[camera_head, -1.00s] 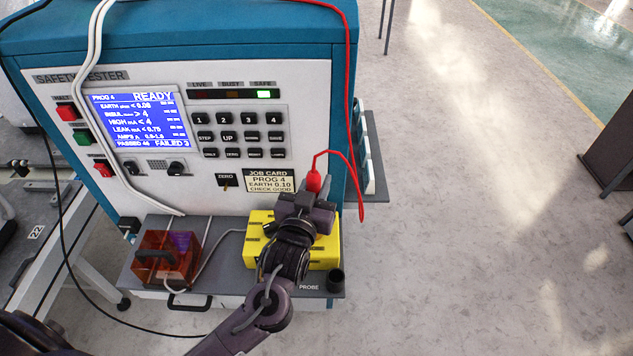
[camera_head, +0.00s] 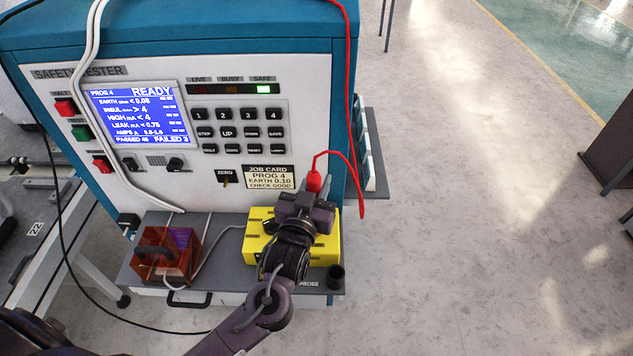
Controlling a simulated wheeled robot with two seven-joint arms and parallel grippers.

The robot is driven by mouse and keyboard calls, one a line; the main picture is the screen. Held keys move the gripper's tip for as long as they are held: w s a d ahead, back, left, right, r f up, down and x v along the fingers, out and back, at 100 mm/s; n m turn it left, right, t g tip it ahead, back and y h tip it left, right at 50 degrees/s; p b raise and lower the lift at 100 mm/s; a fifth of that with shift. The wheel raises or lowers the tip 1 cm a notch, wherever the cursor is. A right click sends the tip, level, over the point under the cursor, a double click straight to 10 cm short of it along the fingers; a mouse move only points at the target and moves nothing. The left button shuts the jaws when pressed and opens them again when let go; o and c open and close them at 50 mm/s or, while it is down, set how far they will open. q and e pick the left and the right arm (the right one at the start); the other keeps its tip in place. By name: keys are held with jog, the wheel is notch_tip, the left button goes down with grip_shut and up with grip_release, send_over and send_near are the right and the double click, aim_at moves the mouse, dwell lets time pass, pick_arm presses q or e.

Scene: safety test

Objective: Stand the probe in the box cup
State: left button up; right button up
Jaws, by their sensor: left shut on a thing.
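The red probe (camera_head: 314,181) with its red lead stands up at the far side of my left gripper (camera_head: 318,190). The gripper is shut on it, above the back part of the yellow box (camera_head: 262,246). My wrist hides much of the box top and the probe's lower end. The black probe cup (camera_head: 336,277) is at the front right corner of the grey shelf, beside the label PROBE. Its open top faces up, and the gripper is behind and to the left of it. My right gripper is not in view.
The blue and white safety tester (camera_head: 215,185) rises behind the shelf (camera_head: 230,279). A clear orange box (camera_head: 166,256) with a handle sits on the shelf's left. The red lead (camera_head: 350,118) hangs down the tester's right side. Open floor lies to the right.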

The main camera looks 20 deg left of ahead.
pick_arm(q)
jog(key=shift+f+b, duration=0.35)
jog(key=shift+f, duration=0.35)
jog(key=shift+f, duration=0.3)
jog(key=shift+f+b, duration=0.65)
jog(key=shift+f, duration=0.1)
jog(key=o, duration=0.9)
jog(key=shift+f, duration=0.1)
